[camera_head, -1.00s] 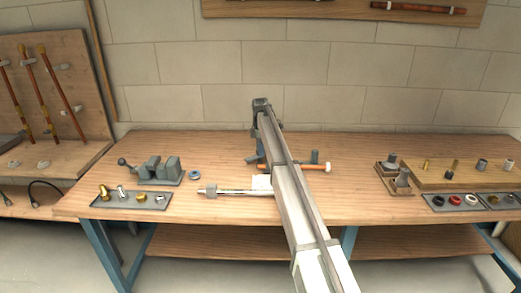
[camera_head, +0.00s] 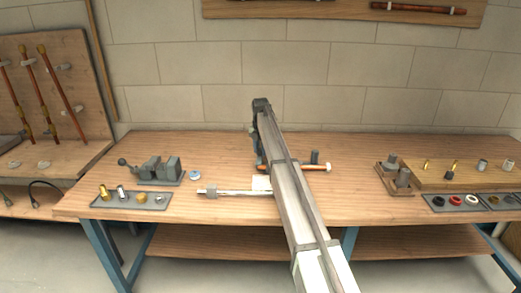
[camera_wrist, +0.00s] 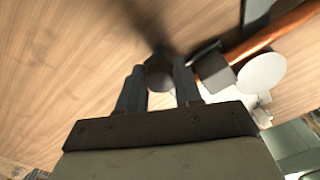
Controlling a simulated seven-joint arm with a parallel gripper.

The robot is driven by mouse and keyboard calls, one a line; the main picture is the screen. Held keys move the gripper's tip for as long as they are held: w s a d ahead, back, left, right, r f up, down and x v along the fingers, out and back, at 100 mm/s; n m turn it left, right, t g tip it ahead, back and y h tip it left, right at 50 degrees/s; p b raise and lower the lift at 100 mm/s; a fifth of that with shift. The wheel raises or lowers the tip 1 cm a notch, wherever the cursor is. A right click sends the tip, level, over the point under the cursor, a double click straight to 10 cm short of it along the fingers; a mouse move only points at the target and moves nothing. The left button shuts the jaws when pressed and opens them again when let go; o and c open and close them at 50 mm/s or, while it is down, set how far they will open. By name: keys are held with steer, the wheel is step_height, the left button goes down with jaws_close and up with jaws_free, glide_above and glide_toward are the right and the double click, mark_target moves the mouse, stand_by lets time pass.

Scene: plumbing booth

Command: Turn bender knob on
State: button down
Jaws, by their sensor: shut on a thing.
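The bender knob (camera_wrist: 159,72) is a dark, round-ended grip in the wrist view. It sits between the two grey fingers of my gripper (camera_wrist: 158,88), which is shut on it. Right of it are a dark grey bender block (camera_wrist: 212,68), a copper pipe (camera_wrist: 275,32) and a pale round disc (camera_wrist: 262,73). In the head view my arm covers most of the bender and the knob. The pipe's copper end with a pale tip (camera_head: 327,168) and a short grey post (camera_head: 314,157) show right of the arm.
A grey vise (camera_head: 160,169) and a tray of fittings (camera_head: 130,201) stand at the left. A metal rod tool (camera_head: 235,192) lies left of my arm. A wooden board with fittings (camera_head: 450,175) is at the right. The bench (camera_head: 350,205) is clear in front right.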

mark_target(260, 149)
steer(key=shift+n, duration=0.6)
steer(key=c, duration=0.8)
jaws_free()
steer(key=shift+o, duration=0.2)
steer(key=shift+r, duration=0.1)
step_height(260, 149, up, 14)
steer(key=shift+f, duration=0.2)
